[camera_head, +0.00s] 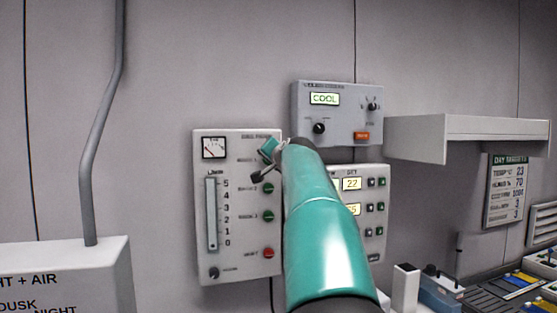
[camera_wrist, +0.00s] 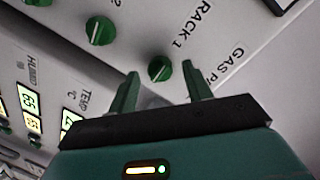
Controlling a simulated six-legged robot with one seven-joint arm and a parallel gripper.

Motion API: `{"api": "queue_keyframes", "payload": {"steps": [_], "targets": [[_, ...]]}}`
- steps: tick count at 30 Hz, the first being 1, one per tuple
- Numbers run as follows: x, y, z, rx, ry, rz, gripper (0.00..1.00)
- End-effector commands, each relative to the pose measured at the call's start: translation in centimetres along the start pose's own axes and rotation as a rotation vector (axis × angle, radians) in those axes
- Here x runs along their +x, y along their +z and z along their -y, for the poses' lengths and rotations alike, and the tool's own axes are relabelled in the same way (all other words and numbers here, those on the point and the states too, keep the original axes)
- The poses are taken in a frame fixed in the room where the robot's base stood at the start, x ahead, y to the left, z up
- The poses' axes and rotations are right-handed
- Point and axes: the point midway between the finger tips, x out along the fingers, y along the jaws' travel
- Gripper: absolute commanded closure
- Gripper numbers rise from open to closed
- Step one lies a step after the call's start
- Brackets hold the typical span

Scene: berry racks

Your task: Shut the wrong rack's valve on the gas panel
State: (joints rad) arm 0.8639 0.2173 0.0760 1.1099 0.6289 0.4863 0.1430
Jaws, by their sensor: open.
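The gas panel (camera_head: 235,138) is a pale box on the wall with a round-needle gauge, a flow scale and a column of knobs. In the wrist view, the green RACK 1 knob (camera_wrist: 160,68) lies just beyond and between my fingertips. A second green knob (camera_wrist: 100,30), by a "2", is further up and left. The head view shows the rack 2 knob (camera_head: 268,188), the rack 3 knob (camera_head: 268,216) and a red knob (camera_head: 268,253). My gripper (camera_wrist: 160,84) is open and empty at the rack 1 knob. My arm hides that knob in the head view.
A grey box reading COOL (camera_head: 336,112) hangs above right. A SET panel (camera_head: 375,200) is partly behind my arm. A shelf (camera_head: 415,138) and a day targets board (camera_head: 507,190) are at right. A light control box (camera_head: 65,275) with a pipe stands at left.

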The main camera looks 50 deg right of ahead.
Motion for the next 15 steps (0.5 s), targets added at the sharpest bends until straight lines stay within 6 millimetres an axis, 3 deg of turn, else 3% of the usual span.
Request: {"api": "queue_keyframes", "payload": {"steps": [15], "targets": [[-9.6, 0.0, 0.1, 0.0, -0.001, -0.002, 0.5]]}}
